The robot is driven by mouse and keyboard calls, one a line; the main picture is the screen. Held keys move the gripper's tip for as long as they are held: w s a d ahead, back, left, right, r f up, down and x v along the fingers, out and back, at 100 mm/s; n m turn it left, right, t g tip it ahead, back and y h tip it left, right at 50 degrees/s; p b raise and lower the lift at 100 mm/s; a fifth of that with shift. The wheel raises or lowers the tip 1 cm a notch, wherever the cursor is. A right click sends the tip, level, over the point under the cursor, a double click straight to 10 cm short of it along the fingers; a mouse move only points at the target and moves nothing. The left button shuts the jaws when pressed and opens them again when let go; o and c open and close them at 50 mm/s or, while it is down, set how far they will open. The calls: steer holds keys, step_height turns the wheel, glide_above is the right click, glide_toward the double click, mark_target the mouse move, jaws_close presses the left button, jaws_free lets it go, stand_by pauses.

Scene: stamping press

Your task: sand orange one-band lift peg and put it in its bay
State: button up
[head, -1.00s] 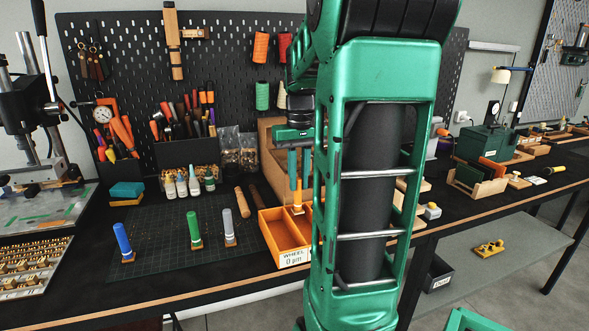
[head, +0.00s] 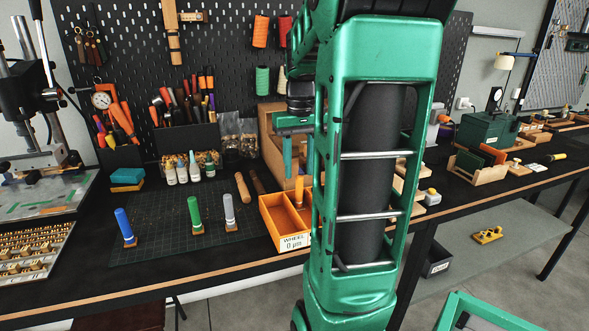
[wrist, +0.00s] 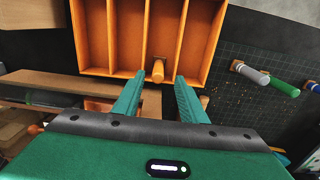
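The orange peg (head: 299,190) stands upright at the far right part of an orange tray (head: 264,222) labelled "WHEEL 0 µm". Its band is too small to make out. In the wrist view the peg (wrist: 158,70) shows between and just beyond my fingertips, overlapping the edge of the compartmented tray (wrist: 88,40); I cannot tell which compartment it is in. My gripper (wrist: 158,88) is open, with a clear gap on both sides of the peg. In the head view my gripper (head: 298,172) is above the peg, partly hidden by my arm.
Blue (head: 124,225), green (head: 194,212) and grey (head: 229,210) pegs stand on the dark mat (head: 165,238), left of the tray. Wooden handles (head: 243,187) lie behind the tray. A press (head: 30,120) stands at the far left. The pegboard (head: 225,80) rises behind.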

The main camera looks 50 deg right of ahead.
step_height(320, 180, up, 10)
stand_by(0.4)
